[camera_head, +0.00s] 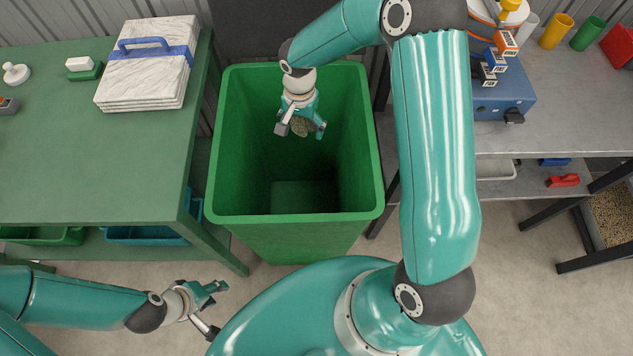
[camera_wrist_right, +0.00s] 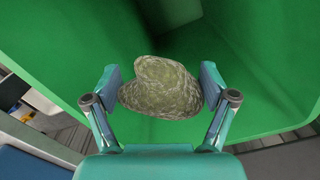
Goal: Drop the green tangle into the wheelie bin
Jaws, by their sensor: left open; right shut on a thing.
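The green wheelie bin (camera_head: 290,240) stands open in the middle of the head view, its inside dark and apparently empty at the visible floor. My right gripper (camera_head: 301,131) is over the bin's mouth, towards its back, pointing down. It is shut on the green tangle (camera_head: 301,124), a mottled olive lump. In the right wrist view the tangle (camera_wrist_right: 162,88) sits between the two fingers (camera_wrist_right: 160,92), with green bin walls behind it. My left gripper (camera_head: 217,309) is open and empty, low at the lower left, in front of the bin and apart from it.
A green table (camera_head: 60,190) at the left holds a stack of white slabs (camera_head: 147,75) with a blue-handled tool. A grey bench (camera_head: 570,110) at the right carries a blue box (camera_head: 505,98) and coloured cups. Bare floor shows in front of the bin.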

